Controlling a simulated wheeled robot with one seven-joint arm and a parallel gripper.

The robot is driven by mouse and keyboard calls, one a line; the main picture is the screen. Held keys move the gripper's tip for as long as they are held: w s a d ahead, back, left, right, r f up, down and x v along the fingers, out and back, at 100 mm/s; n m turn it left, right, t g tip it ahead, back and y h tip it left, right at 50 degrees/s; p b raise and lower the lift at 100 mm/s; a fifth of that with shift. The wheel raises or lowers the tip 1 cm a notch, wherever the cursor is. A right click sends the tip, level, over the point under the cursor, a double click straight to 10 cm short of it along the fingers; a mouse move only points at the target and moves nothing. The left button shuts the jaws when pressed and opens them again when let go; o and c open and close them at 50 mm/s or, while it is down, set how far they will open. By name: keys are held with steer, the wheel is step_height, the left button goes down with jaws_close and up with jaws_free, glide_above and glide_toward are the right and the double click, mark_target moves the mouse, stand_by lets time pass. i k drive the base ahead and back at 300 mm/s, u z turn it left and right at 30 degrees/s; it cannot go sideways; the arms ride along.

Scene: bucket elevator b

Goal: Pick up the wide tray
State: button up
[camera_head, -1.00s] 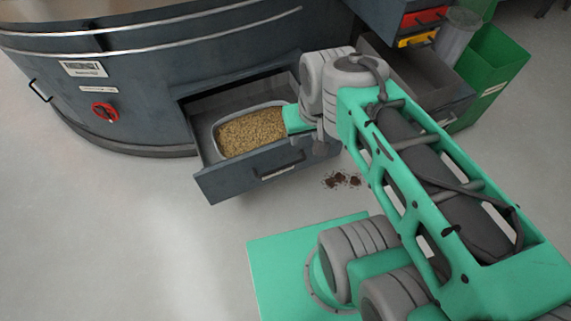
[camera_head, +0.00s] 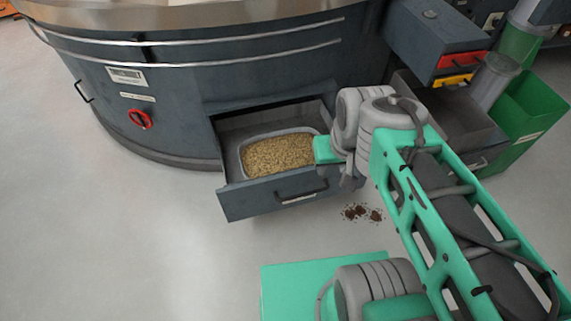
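The wide tray (camera_head: 243,165) is a light grey tray filled with tan, grain-like pieces. It sits inside an open dark grey drawer (camera_head: 262,200) at the base of a round machine. My arm comes from the lower right and its wrist is over the right side of the drawer, at the tray's right end. My gripper's fingers are hidden behind the wrist, so I cannot tell whether they touch the tray's rim or are open.
The round machine (camera_head: 185,110) has a red knob (camera_head: 141,119) and rails. Another open drawer (camera_head: 455,115) and a green bin (camera_head: 530,110) stand at the right. Dark crumbs (camera_head: 362,212) lie on the floor. The floor at the left is clear.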

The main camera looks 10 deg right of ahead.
mark_target(266, 155)
steer(key=z, duration=0.1)
steer(key=i, duration=0.85)
steer(key=u, duration=0.55)
